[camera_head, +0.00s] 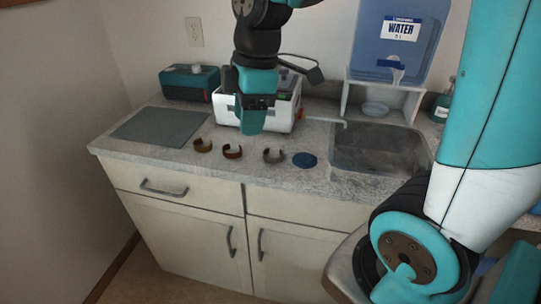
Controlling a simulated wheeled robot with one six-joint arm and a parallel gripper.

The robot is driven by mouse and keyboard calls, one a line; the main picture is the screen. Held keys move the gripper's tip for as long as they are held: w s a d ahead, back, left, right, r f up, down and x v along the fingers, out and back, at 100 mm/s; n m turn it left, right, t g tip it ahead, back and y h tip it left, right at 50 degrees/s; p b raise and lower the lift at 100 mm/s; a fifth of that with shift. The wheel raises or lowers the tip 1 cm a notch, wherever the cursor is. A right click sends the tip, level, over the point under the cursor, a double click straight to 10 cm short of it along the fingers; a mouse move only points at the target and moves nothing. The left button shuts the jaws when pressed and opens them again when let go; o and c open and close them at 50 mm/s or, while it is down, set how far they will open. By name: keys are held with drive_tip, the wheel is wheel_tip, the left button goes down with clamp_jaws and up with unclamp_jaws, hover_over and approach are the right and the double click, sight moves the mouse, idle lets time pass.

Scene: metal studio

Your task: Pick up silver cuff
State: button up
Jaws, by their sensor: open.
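The silver cuff (274,155) stands on the grey speckled counter (330,186), near its front edge. It is a small, open, C-shaped ring. A dark red cuff (232,152) and a brass-coloured cuff (203,146) stand in a row to its left. My gripper (252,128) hangs above the counter, pointing down, behind the row of cuffs and up and left of the silver cuff in the picture. Its jaws are open, and I see nothing held. The gap between the fingers is not clearly visible from here.
A blue disc (304,160) lies just right of the silver cuff, before the sink (378,148). A white box-like device (228,108) stands behind my gripper. A grey mat (160,126) lies left, with a teal box (189,82) behind. A water container (398,40) sits on a white stand.

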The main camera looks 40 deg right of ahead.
drive_tip(key=w+d+f+n+h, duration=0.1)
drive_tip(key=w+d+n, duration=0.2)
drive_tip(key=d, duration=0.4)
drive_tip(key=w+d+f+n+h, duration=0.1)
drive_tip(key=w+d+n, duration=0.1)
drive_tip(key=w+d, duration=0.35)
hover_over(279, 161)
drive_tip(key=d, duration=0.1)
drive_tip(key=shift+n+g, duration=0.4)
drive_tip(key=f, duration=1)
drive_tip(key=shift+w+f, duration=0.25)
drive_tip(key=shift+f, duration=0.15)
drive_tip(key=shift+a+f+p, duration=0.15)
drive_tip(key=shift+f+p, duration=0.1)
drive_tip(key=shift+f, duration=1.35)
drive_tip(key=shift+a+f+p, duration=0.15)
drive_tip(key=shift+f+p, duration=0.1)
drive_tip(key=shift+f, duration=1.3)
drive_tip(key=shift+w, duration=0.1)
clamp_jaws()
